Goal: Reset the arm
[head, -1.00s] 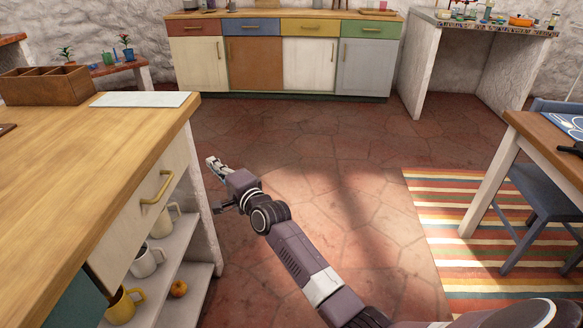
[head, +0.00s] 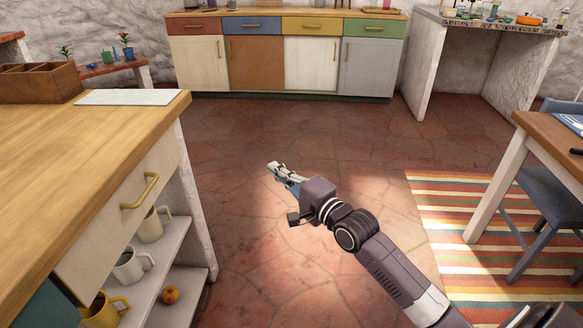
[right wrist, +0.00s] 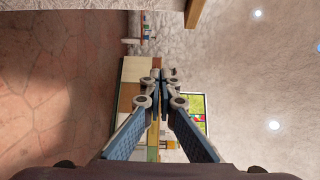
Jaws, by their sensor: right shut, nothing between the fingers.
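My right gripper (head: 274,168) is in the middle of the head view, above the bare floor between the wooden counter and the striped rug. It also shows in the right wrist view (right wrist: 163,75), where its two fingers meet at the tips with nothing between them. It is shut and empty. My right arm (head: 375,255) reaches in from the lower right. My left gripper is not in view.
A wooden counter (head: 60,170) with an open shelf of mugs (head: 133,265) stands at the left. A table (head: 545,140) and blue chair (head: 540,205) stand at the right on the striped rug (head: 450,225). Cabinets (head: 255,65) line the back. The middle floor (head: 300,125) is clear.

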